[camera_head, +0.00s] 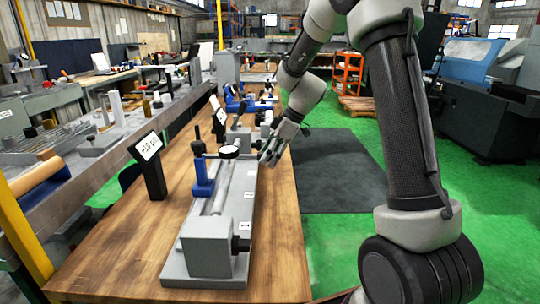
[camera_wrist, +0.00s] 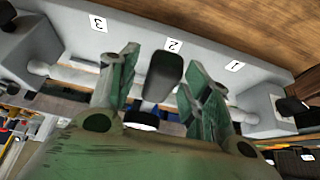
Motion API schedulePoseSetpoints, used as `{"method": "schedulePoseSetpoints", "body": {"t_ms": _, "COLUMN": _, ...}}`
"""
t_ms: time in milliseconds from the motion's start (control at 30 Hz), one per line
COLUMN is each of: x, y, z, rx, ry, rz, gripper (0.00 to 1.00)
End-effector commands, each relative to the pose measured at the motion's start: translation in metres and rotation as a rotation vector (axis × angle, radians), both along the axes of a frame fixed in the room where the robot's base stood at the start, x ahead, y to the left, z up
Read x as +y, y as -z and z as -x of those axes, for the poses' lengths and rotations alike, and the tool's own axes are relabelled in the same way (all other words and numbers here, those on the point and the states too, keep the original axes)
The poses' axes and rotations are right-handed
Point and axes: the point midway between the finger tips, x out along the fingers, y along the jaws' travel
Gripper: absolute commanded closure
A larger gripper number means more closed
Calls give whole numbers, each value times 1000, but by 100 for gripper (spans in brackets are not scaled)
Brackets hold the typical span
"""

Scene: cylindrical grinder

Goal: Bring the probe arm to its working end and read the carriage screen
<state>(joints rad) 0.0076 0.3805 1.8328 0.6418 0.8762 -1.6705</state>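The grey grinder fixture (camera_head: 243,200) stands on the wooden bench with a shaft lying along it. A blue carriage (camera_head: 203,182) sits on it, with a black-rimmed dial (camera_head: 229,152) beside its top. A black-framed screen (camera_head: 148,148) faces me at the left; its small characters are too blurred to read surely. My gripper (camera_head: 268,156) is at the fixture's far right side. In the wrist view a dark rounded lever (camera_wrist: 164,76) lies between the open fingers of my gripper (camera_wrist: 160,68); contact cannot be told. Labels 3, 2 and 1 (camera_wrist: 173,45) run along the grey bed.
More blue-based fixtures (camera_head: 240,103) and small screens stand farther along the wooden bench (camera_head: 110,260). A grey bench with parts runs along the left. A dark mat (camera_head: 335,170) lies on the open green floor at the right.

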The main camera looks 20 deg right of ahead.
Motion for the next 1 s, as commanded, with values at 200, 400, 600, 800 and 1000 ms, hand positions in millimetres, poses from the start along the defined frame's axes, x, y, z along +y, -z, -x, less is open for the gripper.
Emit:
{"method": "schedulePoseSetpoints", "body": {"t_ms": 200, "x": -4, "y": -8, "z": 0, "rx": -2, "ry": 0, "rz": 0, "gripper": 52}}
{"method": "schedulePoseSetpoints", "body": {"t_ms": 400, "x": -22, "y": -42, "z": 6, "rx": -5, "ry": 2, "rz": 0, "gripper": 52}}
{"method": "schedulePoseSetpoints", "body": {"t_ms": 600, "x": -42, "y": -80, "z": 13, "rx": -4, "ry": 1, "rz": 0, "gripper": 52}}
{"method": "schedulePoseSetpoints", "body": {"t_ms": 800, "x": -53, "y": -101, "z": 17, "rx": -1, "ry": 0, "rz": -1, "gripper": 52}}
{"method": "schedulePoseSetpoints", "body": {"t_ms": 1000, "x": -55, "y": -106, "z": 17, "rx": -1, "ry": 0, "rz": 0, "gripper": 52}}
